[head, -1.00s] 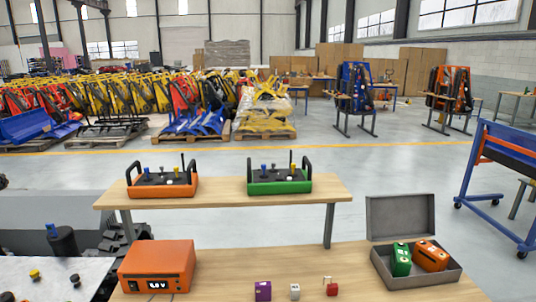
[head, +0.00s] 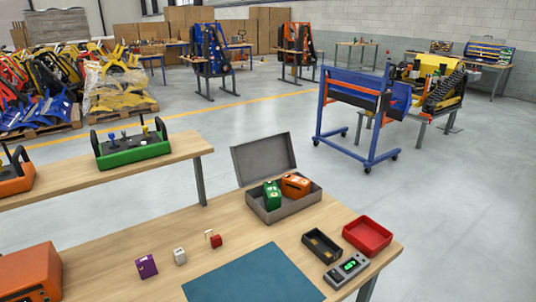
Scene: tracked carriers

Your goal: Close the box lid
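A grey box (head: 302,204) stands near the back edge of the wooden table. Its lid (head: 264,159) is open and stands up along the back side, leaning slightly backward. Inside the box are a green block-shaped item (head: 271,196) on the left and an orange one (head: 296,185) on the right, both reaching up to or above the rim. Neither of my grippers shows in the head view.
The wooden table (head: 215,237) also holds a blue mat (head: 255,279), a red tray (head: 367,236), a small black tray (head: 322,245), a meter (head: 347,270), small purple, white and red cubes, and an orange device (head: 30,275). A second bench (head: 182,149) stands behind.

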